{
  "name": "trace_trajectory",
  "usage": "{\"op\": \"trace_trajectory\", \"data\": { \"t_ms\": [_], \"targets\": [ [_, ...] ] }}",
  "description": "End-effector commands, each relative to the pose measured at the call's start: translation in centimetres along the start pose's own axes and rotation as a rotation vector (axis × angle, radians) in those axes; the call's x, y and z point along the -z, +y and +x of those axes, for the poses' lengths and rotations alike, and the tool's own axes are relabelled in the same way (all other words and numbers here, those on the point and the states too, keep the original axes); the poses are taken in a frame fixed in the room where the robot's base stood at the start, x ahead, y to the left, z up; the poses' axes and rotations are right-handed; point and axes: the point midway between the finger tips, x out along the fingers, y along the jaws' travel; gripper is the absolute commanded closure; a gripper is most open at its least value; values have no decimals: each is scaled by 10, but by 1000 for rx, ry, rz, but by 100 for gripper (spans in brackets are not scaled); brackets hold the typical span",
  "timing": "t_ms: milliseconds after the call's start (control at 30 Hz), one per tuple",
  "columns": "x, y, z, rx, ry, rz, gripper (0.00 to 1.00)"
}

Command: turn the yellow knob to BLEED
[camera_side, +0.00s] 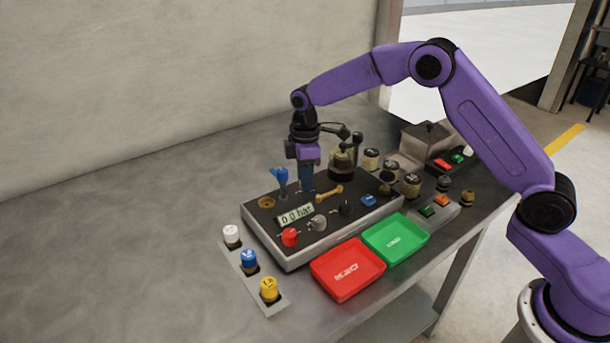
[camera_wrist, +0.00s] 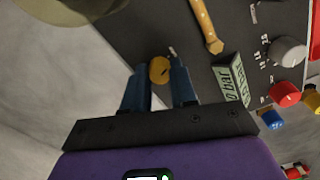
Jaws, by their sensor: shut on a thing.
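The yellow knob (camera_wrist: 160,70) sits on the dark top of the control panel (camera_side: 256,236). In the wrist view it lies between the two blue fingertips of my gripper (camera_wrist: 160,83). In the side view my gripper (camera_side: 307,186) points straight down at the back of the panel, and its fingers hide the knob. The gripper is shut on the knob. A small pale mark shows beside the knob in the wrist view, but I cannot read BLEED or tell the knob's setting.
A brass lever (camera_side: 328,193), a 0.0 bar display (camera_side: 295,215), a red knob (camera_side: 289,237) and a grey knob (camera_side: 319,223) share the panel. A blue lever (camera_side: 280,175) stands close left of my fingers. Red (camera_side: 348,282) and green (camera_side: 395,255) trays lie in front.

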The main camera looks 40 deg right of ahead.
Motion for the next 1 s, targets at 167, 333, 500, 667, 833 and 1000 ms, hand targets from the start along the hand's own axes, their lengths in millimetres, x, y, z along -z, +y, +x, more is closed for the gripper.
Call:
{"op": "trace_trajectory", "data": {
  "t_ms": [167,333,500,667,833,1000],
  "targets": [
    [1,-1,0,0,0,32,100],
    [1,-1,0,0,0,115,100],
    [1,-1,-1,0,0,249,100],
    [1,-1,-1,0,0,399,100],
    [1,0,-1,0,1,562,100],
    [1,0,-1,0,1,724,100]
  ]
}}
